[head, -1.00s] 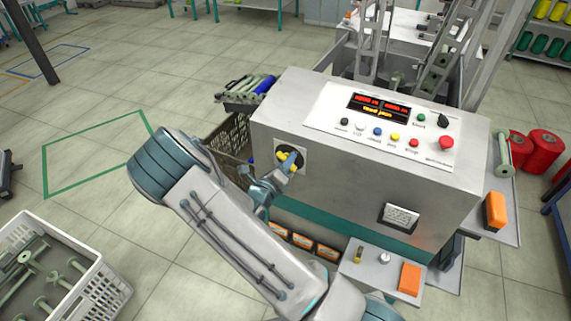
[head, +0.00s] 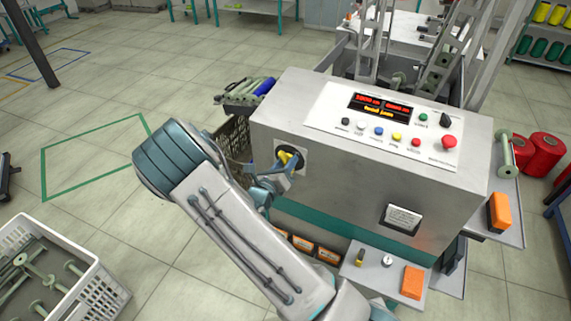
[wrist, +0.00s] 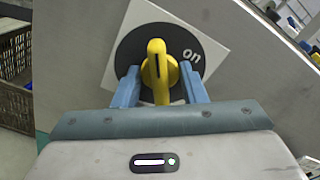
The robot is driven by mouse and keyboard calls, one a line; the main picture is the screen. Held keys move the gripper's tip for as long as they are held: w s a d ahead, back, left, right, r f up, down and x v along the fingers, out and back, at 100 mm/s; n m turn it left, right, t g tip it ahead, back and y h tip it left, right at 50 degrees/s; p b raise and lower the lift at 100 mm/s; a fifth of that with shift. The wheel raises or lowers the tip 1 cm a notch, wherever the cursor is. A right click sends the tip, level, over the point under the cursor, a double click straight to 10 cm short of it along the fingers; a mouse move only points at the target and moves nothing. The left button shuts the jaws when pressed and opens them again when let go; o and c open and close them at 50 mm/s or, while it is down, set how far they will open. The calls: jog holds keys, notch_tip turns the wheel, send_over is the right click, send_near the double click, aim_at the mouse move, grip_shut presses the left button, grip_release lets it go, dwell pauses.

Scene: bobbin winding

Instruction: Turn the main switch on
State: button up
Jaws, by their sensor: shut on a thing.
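The main switch (head: 286,155) is a yellow handle on a black dial with a white square plate, on the side of the grey machine (head: 345,165). In the wrist view the switch handle (wrist: 157,62) points straight up in the picture, and the word "on" stands on the dial to its right. The plate looks tilted in that view. My gripper (head: 284,164) is at the dial, its blue fingers on both sides of the handle, shut on it. The gripper also shows in the wrist view (wrist: 160,86). The handle's lower part is partly hidden by my gripper.
The machine's top panel (head: 385,125) carries a lit display, several coloured buttons and a red knob. A dark crate (head: 232,138) stands left behind the machine. A white crate of bobbins (head: 95,290) is at lower left. The floor on the left is open.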

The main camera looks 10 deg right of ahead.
jog(key=shift+f, duration=0.15)
jog(key=shift+m+b, duration=0.65)
jog(key=shift+m, duration=0.15)
jog(key=shift+m+b, duration=0.75)
jog(key=shift+m, duration=0.25)
jog(key=o, duration=1.6)
jog(key=shift+c, duration=0.2)
jog(key=p+v, duration=0.1)
jog(key=v, duration=0.8)
